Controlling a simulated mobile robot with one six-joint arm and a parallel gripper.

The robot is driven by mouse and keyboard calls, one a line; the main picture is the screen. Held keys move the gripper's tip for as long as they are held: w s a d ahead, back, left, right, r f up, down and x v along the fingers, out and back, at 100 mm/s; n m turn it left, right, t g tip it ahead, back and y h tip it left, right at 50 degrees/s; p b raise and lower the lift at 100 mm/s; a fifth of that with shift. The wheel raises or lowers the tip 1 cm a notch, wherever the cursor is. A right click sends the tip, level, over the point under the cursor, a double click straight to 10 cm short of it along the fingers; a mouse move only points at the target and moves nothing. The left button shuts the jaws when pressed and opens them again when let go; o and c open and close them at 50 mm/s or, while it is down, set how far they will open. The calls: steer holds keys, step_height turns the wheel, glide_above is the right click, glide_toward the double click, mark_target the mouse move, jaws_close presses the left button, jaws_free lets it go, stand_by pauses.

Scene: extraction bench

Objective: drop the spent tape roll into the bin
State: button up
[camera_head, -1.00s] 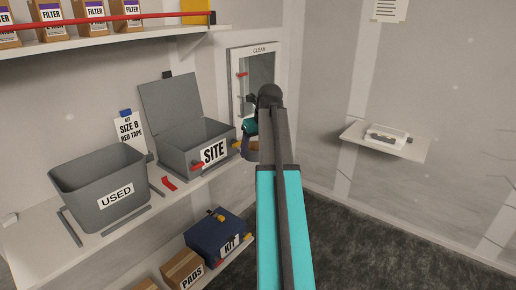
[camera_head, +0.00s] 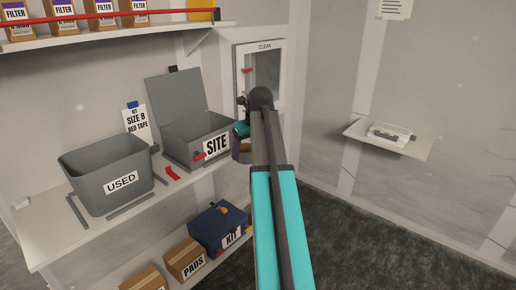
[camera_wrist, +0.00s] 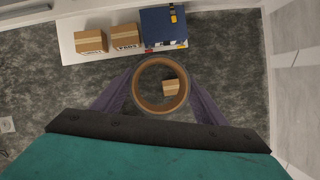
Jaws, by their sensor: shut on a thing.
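The tape roll, an empty-centred brown ring (camera_wrist: 160,107), is held between the two purple-grey fingers of my gripper (camera_wrist: 160,88) in the wrist view. Bare floor and a small box show through and below it. In the head view my gripper is mostly hidden behind my arm, with a little of it showing at the right of the SITE box. The grey open-topped bin labelled USED (camera_head: 85,182) stands on the bench at left, well apart from my gripper. Its inside bottom is hidden.
A grey SITE box (camera_head: 190,145) with its lid raised stands between the bin and my gripper. A red piece (camera_head: 172,173) lies on the bench. A blue KIT case (camera_head: 215,222) and cartons (camera_head: 184,257) sit on the lower shelf. An upper shelf (camera_head: 110,33) overhangs.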

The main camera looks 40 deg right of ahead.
steer(key=w+a+f+n+y+b, duration=0.1)
steer(key=w+a+f+n, duration=0.2)
steer(key=a, duration=0.6)
steer(key=w+a+f+n+y, duration=0.1)
steer(key=w+a+f+n, duration=0.2)
steer(key=a, duration=0.5)
steer(key=w+a+f+n+y+b, duration=0.15)
steer(key=w+a+f, duration=0.25)
steer(key=a, duration=0.5)
steer(key=s+a+f+n+g, duration=0.3)
steer(key=a+n, duration=0.6)
steer(key=n, duration=0.1)
steer(key=s+a+f+n+g, duration=0.3)
steer(key=a+n+g, duration=0.1)
steer(key=a+n, duration=0.5)
steer(key=shift+s+f+n+y+b, duration=0.15)
steer(key=shift+s+n+y+b, duration=0.25)
steer(key=shift+n, duration=0.35)
steer(key=shift+w, duration=0.15)
steer(key=shift+a, duration=0.1)
